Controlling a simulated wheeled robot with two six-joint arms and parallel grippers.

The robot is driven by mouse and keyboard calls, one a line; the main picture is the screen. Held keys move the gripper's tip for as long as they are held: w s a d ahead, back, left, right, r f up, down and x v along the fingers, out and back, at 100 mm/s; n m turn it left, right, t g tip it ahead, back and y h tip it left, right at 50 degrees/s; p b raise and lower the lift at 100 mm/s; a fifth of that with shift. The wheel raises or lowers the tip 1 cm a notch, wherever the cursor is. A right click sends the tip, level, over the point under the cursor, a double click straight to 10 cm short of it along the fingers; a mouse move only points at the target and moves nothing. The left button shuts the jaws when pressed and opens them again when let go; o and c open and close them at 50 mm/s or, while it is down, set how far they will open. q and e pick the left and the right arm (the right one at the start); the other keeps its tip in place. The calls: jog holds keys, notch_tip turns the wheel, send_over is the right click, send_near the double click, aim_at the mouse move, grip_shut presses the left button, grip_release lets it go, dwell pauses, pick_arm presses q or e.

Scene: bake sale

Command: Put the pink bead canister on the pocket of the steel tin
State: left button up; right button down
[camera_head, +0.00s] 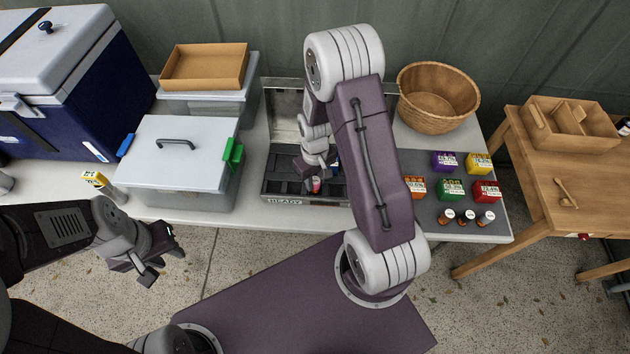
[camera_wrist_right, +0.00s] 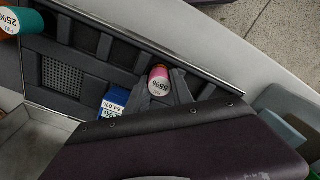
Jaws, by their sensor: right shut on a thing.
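The pink bead canister (camera_wrist_right: 158,78), with a white label end, is between the fingertips of my right gripper (camera_wrist_right: 163,90), which is shut on it. In the head view the canister (camera_head: 316,185) shows small and partly hidden below my right gripper (camera_head: 316,178), over the front part of the steel tin (camera_head: 285,201). The tin is open, with dark pockets inside. I cannot tell whether the canister rests in a pocket or hangs just above it. My left gripper (camera_head: 162,262) is open and empty, in front of the table at the left.
A blue labelled box (camera_wrist_right: 113,102) and a teal canister (camera_wrist_right: 8,24) are near the pink one. A lidded grey bin (camera_head: 185,160) stands left of the tin. Small coloured boxes (camera_head: 451,190) and several bottles (camera_head: 466,217) stand at the right; a wooden bowl (camera_head: 437,115) is behind them.

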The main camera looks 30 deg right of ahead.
jog(key=shift+f, duration=0.1)
jog(key=shift+f, duration=0.15)
jog(key=c, duration=1.1)
grip_release()
